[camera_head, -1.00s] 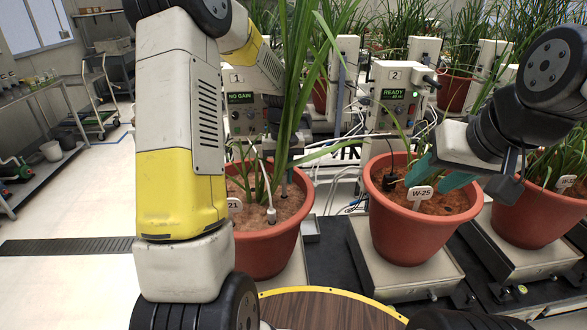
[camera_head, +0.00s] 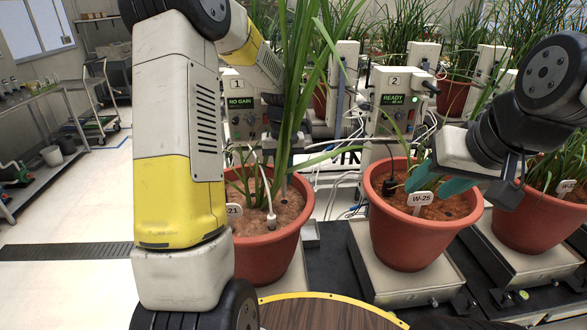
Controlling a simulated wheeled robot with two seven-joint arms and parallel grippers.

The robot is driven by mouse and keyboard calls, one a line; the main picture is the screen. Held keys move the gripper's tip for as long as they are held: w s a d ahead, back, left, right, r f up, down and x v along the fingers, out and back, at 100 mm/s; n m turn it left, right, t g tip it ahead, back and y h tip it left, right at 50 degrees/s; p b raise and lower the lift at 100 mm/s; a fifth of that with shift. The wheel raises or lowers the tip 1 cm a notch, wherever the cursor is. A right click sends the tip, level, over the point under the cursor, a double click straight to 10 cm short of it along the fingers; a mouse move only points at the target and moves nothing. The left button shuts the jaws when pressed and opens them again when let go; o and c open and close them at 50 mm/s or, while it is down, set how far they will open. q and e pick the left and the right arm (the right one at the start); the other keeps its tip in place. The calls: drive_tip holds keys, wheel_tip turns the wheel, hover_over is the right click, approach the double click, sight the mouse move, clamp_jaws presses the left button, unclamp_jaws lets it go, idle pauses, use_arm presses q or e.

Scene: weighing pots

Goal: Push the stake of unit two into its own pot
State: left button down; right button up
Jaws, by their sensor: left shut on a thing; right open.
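Unit two (camera_head: 394,78) is a white box marked 2, its green screen reading READY. Below it stands terracotta pot W-25 (camera_head: 405,240) on a weighing platform. A black stake head (camera_head: 390,185) on a black cable stands at its left inside edge; its depth is hidden. My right gripper (camera_head: 437,184) has teal fingers, open and apart above the soil behind the tag. My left gripper (camera_head: 285,148) is over the left pot (camera_head: 268,257), partly hidden by leaves and shut on what looks like a thin grey shaft (camera_head: 284,182). A white stake head (camera_head: 271,220) also stands in that pot.
Unit one (camera_head: 240,85) reads NO GAIN. A third pot (camera_head: 522,225) stands close on the right. Loose cables run behind the pots. A brown round top with a yellow rim (camera_head: 330,298) is in front. Open floor lies to the left.

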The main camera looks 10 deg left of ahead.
use_arm(q)
drive_tip(key=shift+r, duration=0.1)
drive_tip(key=shift+r, duration=3.4)
